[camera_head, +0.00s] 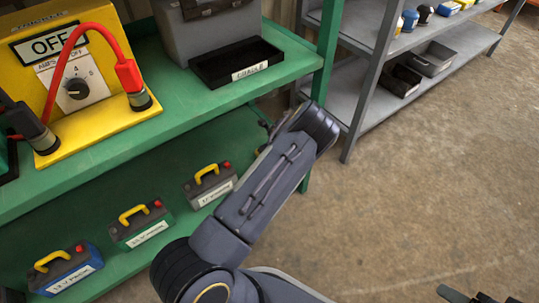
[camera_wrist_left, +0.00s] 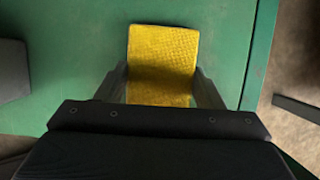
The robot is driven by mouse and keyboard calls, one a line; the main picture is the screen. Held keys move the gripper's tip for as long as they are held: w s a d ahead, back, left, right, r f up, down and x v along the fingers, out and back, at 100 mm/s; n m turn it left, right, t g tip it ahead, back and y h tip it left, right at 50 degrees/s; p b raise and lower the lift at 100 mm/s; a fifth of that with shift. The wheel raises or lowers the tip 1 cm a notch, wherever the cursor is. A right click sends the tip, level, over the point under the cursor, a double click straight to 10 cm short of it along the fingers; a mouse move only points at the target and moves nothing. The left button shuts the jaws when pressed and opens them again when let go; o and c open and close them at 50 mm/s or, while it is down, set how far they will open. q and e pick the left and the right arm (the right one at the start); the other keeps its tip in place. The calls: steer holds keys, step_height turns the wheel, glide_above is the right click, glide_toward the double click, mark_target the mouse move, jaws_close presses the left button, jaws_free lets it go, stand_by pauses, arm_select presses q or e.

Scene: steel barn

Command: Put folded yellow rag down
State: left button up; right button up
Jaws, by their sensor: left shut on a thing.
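The folded yellow rag (camera_wrist_left: 162,52) shows in the left wrist view as a flat, textured yellow rectangle. My left gripper (camera_wrist_left: 160,84) is shut on it, with one dark finger at each side. Behind the rag is a green shelf surface (camera_wrist_left: 70,50); I cannot tell whether the rag touches it. In the head view my left arm rises in front of the green shelf unit (camera_head: 290,68), and its gripper and the rag are hidden. Dark parts of my right gripper (camera_head: 475,297) show at the bottom right edge, too cut off to tell their state.
The lower green shelf holds several batteries, one (camera_head: 210,184) nearest my arm. Above are a yellow charger (camera_head: 95,75) and a black tray (camera_head: 235,62). A grey rack (camera_head: 372,75) stands behind. The floor (camera_head: 430,180) at right is clear.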

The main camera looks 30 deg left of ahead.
arm_select(q)
steer(key=shift+f, duration=0.15)
steer(key=o, duration=0.9)
steer(key=shift+d+r, duration=0.1)
steer(key=shift+r, duration=0.3)
steer(key=p+v, duration=0.4)
steer(key=v, duration=0.7)
steer(key=shift+s+d+r+p, duration=0.1)
steer(key=shift+r+p, duration=0.15)
steer(key=shift+p, duration=0.05)
